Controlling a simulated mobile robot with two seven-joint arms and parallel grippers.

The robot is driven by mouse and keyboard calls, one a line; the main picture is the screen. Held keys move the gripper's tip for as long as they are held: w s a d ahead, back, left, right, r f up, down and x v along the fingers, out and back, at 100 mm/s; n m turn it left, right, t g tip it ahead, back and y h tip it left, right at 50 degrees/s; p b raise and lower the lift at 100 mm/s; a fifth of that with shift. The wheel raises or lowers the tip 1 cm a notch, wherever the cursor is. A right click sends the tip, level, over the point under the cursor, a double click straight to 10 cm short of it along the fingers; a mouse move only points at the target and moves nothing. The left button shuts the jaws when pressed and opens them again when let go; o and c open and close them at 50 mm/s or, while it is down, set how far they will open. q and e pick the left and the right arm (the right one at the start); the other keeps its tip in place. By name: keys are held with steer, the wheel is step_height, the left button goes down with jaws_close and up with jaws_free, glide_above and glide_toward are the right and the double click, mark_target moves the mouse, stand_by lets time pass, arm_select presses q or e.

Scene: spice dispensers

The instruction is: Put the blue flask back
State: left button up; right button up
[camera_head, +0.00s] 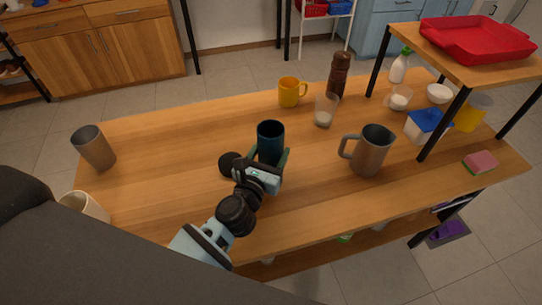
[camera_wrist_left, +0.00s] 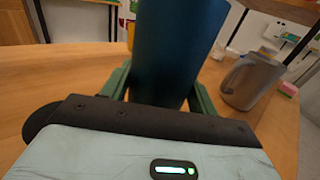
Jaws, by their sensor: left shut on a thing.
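The blue flask (camera_head: 270,139) is an open-topped dark blue cylinder standing upright near the middle of the wooden table. My left gripper (camera_head: 270,160) is shut around its lower part, with a green finger on each side. The flask (camera_wrist_left: 178,50) also fills the middle of the left wrist view, between the fingers of my left gripper (camera_wrist_left: 160,95). Its base is hidden by the gripper, so I cannot tell whether it touches the table. My right gripper is not in view.
A grey metal mug (camera_head: 371,150) stands to the right of the flask. A glass (camera_head: 325,110), a yellow mug (camera_head: 291,92) and a brown grinder (camera_head: 339,74) stand behind. A grey cup (camera_head: 94,147) is at the left. A raised shelf (camera_head: 480,70) stands at the right. The table's left-middle is clear.

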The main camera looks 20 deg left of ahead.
arm_select(q)
step_height(320, 180, down, 2)
steer(key=shift+f+b, duration=0.1)
steer(key=shift+b, duration=0.2)
steer(key=shift+r, duration=0.25)
steer(key=shift+f, duration=0.25)
steer(key=o, duration=1.1)
steer(key=shift+o, duration=0.6)
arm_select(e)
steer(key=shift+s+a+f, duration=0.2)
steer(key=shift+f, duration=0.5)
arm_select(q)
steer(key=shift+r, duration=0.15)
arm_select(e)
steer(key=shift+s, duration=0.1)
